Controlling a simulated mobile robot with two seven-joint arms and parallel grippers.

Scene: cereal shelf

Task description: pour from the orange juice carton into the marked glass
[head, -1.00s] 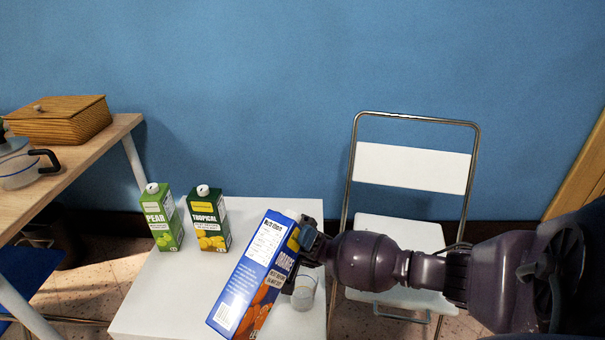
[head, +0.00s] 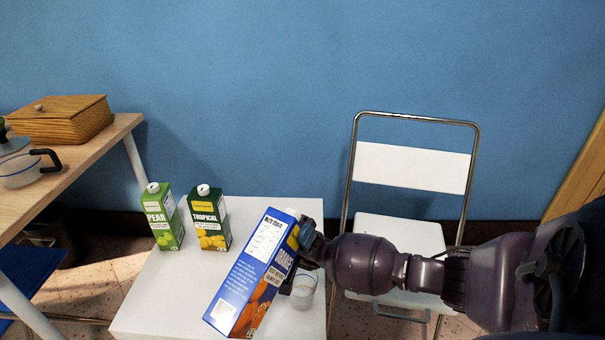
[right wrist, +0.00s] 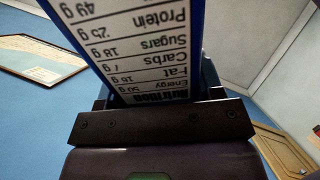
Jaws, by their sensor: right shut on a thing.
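The orange juice carton (head: 250,275) is blue with orange fruit pictures. It leans, its top tilted to the right, above the white table in the head view. My right gripper (head: 303,250) is shut on it near its top, from the right. In the right wrist view the carton's nutrition panel (right wrist: 140,50) fills the space beyond my right gripper (right wrist: 155,115). A clear glass (head: 304,291) stands on the table just right of the carton, below the gripper and partly hidden by it. Any marking on it is hard to make out. My left gripper is out of view.
A green pear carton (head: 163,218) and a dark green tropical carton (head: 209,219) stand upright at the back left of the white table (head: 160,295). A white folding chair (head: 412,168) stands to the right. A wooden table (head: 70,165) with a basket (head: 62,119) is at left.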

